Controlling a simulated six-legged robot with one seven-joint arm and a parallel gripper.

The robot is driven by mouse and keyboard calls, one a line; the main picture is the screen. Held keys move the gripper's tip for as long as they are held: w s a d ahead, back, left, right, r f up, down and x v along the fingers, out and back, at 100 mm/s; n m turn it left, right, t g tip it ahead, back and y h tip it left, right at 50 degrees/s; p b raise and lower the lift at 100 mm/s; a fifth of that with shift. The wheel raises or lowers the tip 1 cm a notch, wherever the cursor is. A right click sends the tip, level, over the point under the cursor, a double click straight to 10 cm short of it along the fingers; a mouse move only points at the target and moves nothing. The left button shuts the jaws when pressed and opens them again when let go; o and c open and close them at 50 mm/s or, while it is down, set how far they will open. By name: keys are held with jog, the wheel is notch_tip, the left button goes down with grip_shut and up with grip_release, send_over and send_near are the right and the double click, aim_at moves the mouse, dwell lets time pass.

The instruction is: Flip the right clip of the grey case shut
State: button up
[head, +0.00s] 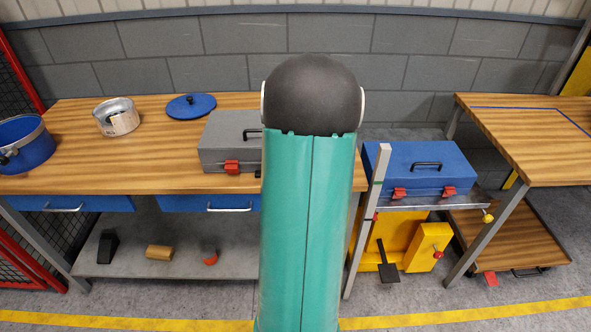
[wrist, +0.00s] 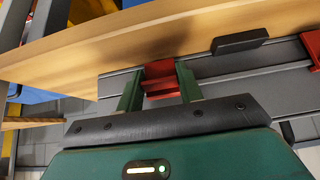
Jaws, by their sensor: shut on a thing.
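The grey case (head: 220,135) stands on the wooden workbench in the head view, partly hidden behind my green arm. Its left clip (head: 232,168) is red and shows on the front; its right side is hidden. In the wrist view the front of the grey case (wrist: 215,95) shows with its dark handle (wrist: 240,42) and a second red clip (wrist: 312,48) at the right edge. My gripper (wrist: 160,90) has its two green fingers on either side of the right clip (wrist: 159,72), shut on it. I cannot tell whether this clip is latched. My gripper is hidden in the head view.
The workbench (head: 60,160) also bears a blue pot (head: 25,145), a metal tin (head: 116,117) and a blue lid (head: 190,106). A blue case (head: 420,165) stands right of my arm, beside a grey post (head: 367,220). Another wooden table (head: 535,150) stands at far right.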

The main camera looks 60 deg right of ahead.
jog(key=shift+w+d+r+g+y, duration=0.1)
jog(key=shift+d+g+y, duration=0.25)
jog(key=shift+y, duration=0.45)
dwell(0.4)
jog(key=o, duration=1)
jog(key=v, duration=1.3)
jog(key=shift+a+r, duration=0.25)
jog(key=shift+r, duration=0.1)
